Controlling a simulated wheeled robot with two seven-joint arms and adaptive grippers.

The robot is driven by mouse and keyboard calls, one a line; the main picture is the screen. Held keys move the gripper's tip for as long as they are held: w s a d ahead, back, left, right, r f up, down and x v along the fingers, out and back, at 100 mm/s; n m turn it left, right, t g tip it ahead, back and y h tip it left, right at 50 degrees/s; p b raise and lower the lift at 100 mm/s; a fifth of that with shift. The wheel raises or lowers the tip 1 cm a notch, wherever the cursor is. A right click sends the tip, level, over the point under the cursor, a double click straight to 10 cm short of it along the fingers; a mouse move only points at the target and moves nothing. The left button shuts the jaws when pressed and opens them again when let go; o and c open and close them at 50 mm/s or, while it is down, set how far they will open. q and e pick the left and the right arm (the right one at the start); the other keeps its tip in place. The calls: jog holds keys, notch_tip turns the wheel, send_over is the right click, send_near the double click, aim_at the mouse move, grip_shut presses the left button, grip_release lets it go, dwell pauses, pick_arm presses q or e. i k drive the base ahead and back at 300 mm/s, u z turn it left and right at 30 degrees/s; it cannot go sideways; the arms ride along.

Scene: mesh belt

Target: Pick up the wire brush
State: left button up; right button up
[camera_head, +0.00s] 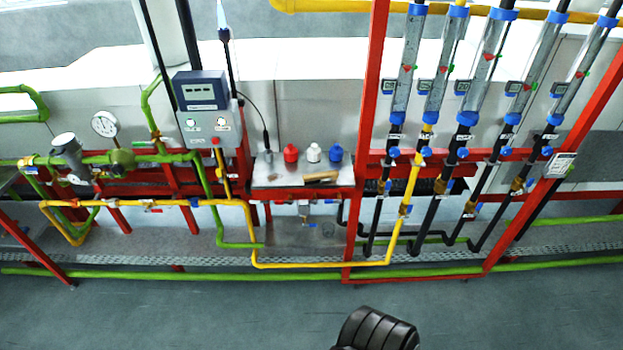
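The wire brush (321,177) appears as a small tan, wooden-looking piece lying on a small metal shelf (274,178) near the middle of the view. It lies near the shelf's front right, in front of the white and blue caps. It is too small for me to make out its bristles. Neither of my grippers can be seen. A dark ribbed part at the bottom edge looks like my own body, and no fingers show on it.
Red (291,152), white (314,152) and blue (336,153) caps stand behind the brush. A grey control box (207,115) is to the left. A red frame post (372,85) and glass flow tubes (411,60) rise to the right. Yellow and green pipes run below. The floor in front is clear.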

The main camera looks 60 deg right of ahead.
aim_at(312, 178)
jog(key=z, duration=0.1)
jog(key=i, duration=1.5)
jog(key=z, duration=0.85)
jog(key=i, duration=0.9)
jog(key=z, duration=0.85)
